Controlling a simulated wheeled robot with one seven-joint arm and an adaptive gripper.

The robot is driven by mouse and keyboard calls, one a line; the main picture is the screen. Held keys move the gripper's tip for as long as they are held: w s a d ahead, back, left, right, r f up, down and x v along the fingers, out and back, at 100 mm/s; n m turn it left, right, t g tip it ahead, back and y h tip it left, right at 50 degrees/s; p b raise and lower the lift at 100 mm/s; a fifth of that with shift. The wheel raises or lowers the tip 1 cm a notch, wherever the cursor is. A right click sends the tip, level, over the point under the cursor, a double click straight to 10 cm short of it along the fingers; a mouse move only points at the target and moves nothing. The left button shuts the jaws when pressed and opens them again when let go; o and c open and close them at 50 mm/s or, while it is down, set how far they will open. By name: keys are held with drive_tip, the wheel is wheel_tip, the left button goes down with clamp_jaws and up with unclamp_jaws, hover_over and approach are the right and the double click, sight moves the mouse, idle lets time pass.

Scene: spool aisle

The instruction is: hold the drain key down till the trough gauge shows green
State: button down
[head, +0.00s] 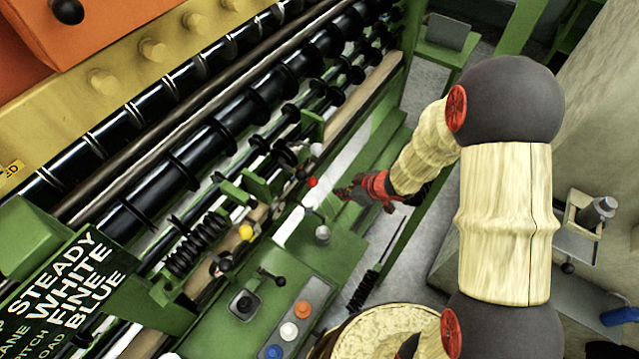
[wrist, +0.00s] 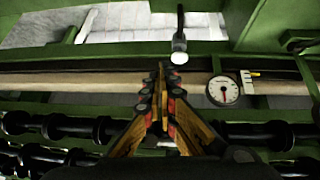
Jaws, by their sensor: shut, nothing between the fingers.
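My gripper (head: 343,191) is shut and empty, held over the green machine's right side in the head view. In the wrist view its fingertips (wrist: 160,68) meet near a wooden rail. A round gauge (wrist: 222,90) with a white face and a red needle sits right of the fingertips; the needle points roughly down, and I cannot make out a green zone. A grey lever with a pale round end (wrist: 179,57) stands just beyond and right of the fingertips, apart from them. I cannot tell which part is the drain key.
A green panel carries a black knob (head: 244,303) and orange (head: 303,309), white (head: 289,331) and blue (head: 273,352) buttons. Black spooled rollers (head: 215,142) run along the machine. A red ball (head: 312,182) is near my gripper. A lettered sign (head: 65,285) is at lower left.

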drive_tip(key=shift+y, duration=0.9)
drive_tip(key=a+r, duration=0.1)
drive_tip(key=a, duration=0.1)
drive_tip(key=a+r, duration=0.1)
drive_tip(key=shift+w+a+r, duration=0.1)
drive_tip(key=shift+a+r, duration=0.3)
drive_tip(key=b, duration=0.3)
hover_over(308, 200)
drive_tip(key=s+d, duration=0.1)
drive_tip(key=d, duration=0.1)
drive_tip(key=f, duration=0.7)
drive_tip(key=shift+s+a, duration=0.1)
drive_tip(key=shift+a, duration=0.1)
wheel_tip(308, 200, down, 3)
drive_tip(key=shift+a+f, duration=0.1)
drive_tip(key=shift+f, duration=0.05)
drive_tip(key=shift+f+b, duration=0.35)
drive_tip(key=shift+f, duration=0.05)
drive_tip(key=shift+f, duration=0.95)
